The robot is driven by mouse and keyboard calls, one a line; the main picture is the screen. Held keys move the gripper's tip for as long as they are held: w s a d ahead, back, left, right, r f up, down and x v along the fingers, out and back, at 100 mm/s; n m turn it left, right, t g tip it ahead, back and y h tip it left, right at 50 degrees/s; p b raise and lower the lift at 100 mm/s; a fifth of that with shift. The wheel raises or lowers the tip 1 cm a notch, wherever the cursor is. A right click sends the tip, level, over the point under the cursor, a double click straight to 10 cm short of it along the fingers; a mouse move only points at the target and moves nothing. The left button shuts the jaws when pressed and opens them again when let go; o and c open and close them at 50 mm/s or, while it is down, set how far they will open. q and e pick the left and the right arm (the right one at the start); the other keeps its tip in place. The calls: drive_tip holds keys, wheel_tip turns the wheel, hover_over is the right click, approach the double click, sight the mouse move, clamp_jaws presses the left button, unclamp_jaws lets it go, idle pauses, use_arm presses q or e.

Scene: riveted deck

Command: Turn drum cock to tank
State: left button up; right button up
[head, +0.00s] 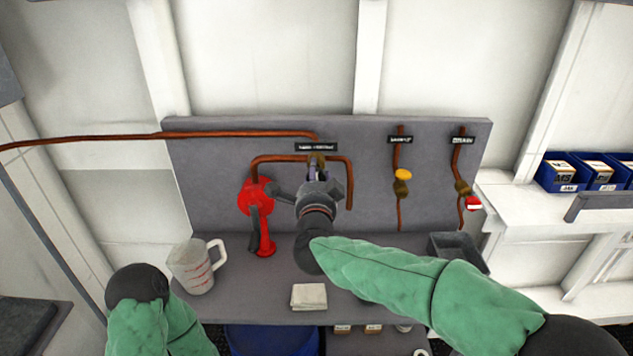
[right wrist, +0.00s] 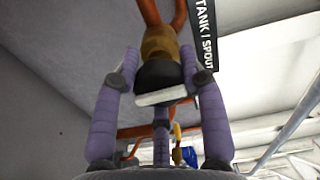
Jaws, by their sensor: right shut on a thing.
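The drum cock (head: 317,160) is a brass valve on copper pipe, below a black label on the grey back panel. In the right wrist view the brass body (right wrist: 160,45) and its dark handle with a pale edge (right wrist: 160,85) show beside a label reading "TANK / SPOUT" (right wrist: 206,35). My right gripper (head: 316,174) reaches up to the cock from below. Its purple fingers stand on both sides of the handle and are shut on it. Which way the handle points is hard to tell in the head view. My left arm shows at the lower left; its gripper is out of view.
A red hand pump (head: 257,195) stands just left of my right gripper. A jug (head: 196,265) and a folded cloth (head: 309,296) rest on the bench (head: 250,290). A yellow-knobbed valve (head: 402,176), a red-handled valve (head: 472,202) and a dark tray (head: 458,248) are to the right.

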drive_tip(key=shift+a+f, duration=0.1)
drive_tip(key=shift+f, duration=0.15)
idle(0.3)
drive_tip(key=o, duration=1.2)
drive_tip(key=shift+c, duration=0.2)
drive_tip(key=shift+r, duration=0.15)
drive_tip(key=shift+m, duration=0.3)
drive_tip(key=shift+s, duration=0.1)
drive_tip(key=s, duration=1.2)
